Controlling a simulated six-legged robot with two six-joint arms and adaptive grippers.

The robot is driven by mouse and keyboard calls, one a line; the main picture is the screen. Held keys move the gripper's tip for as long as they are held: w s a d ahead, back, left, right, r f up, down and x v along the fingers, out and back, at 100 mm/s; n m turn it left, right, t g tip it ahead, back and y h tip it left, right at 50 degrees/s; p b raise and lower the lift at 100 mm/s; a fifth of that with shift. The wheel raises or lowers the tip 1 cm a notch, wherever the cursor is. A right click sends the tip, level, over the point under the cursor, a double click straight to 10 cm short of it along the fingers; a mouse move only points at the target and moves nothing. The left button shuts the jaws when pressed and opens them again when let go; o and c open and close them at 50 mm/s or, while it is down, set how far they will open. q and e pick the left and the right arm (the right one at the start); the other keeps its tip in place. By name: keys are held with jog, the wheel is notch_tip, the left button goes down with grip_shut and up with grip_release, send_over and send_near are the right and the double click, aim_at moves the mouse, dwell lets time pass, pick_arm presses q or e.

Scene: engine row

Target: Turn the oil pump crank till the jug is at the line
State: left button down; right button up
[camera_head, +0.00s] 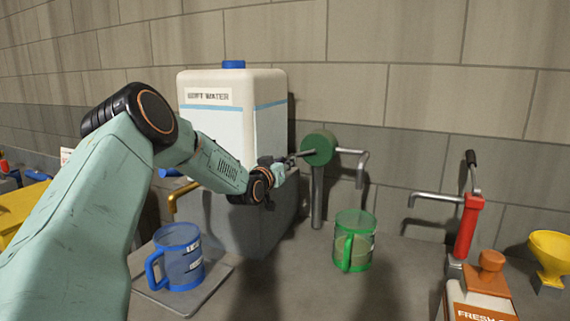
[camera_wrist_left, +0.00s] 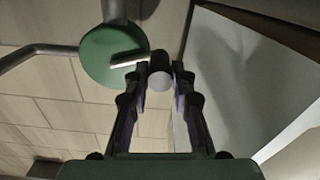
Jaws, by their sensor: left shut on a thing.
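The green oil pump (camera_head: 317,148) stands on a grey post near the wall, with a bent grey spout to its right. It also shows in the wrist view as a green disc (camera_wrist_left: 106,58). Its grey crank arm (camera_head: 302,154) points left toward my left gripper (camera_head: 282,170). In the wrist view, my left gripper (camera_wrist_left: 159,80) is shut on the crank's dark, round-ended handle (camera_wrist_left: 159,68). A see-through green jug (camera_head: 354,240) stands upright below the spout, handle to the left. Its contents and line are too small to read surely. My right gripper is not in view.
A white water tank (camera_head: 232,108) on a grey block stands behind my left arm. A blue jug (camera_head: 179,257) sits on a plate under a yellow tap. A red hand pump (camera_head: 467,228), orange-topped can (camera_head: 485,283) and yellow funnel (camera_head: 551,255) stand right.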

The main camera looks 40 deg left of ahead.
pick_arm(q)
jog(key=shift+f, duration=0.1)
dwell(0.4)
jog(key=n+b, duration=0.1)
jog(key=f+n+b, duration=0.1)
jog(key=shift+w+d+f+b, duration=0.1)
jog(key=shift+d+f+b, duration=0.1)
jog(key=shift+d+b, duration=0.1)
jog(key=w+d+f+n+b, duration=0.2)
jog(key=d+n+b, duration=0.5)
jog(key=n+b, duration=0.5)
jog(key=shift+w+d+f+n, duration=0.2)
jog(key=shift+f+n, duration=0.35)
jog(key=shift+n, duration=0.35)
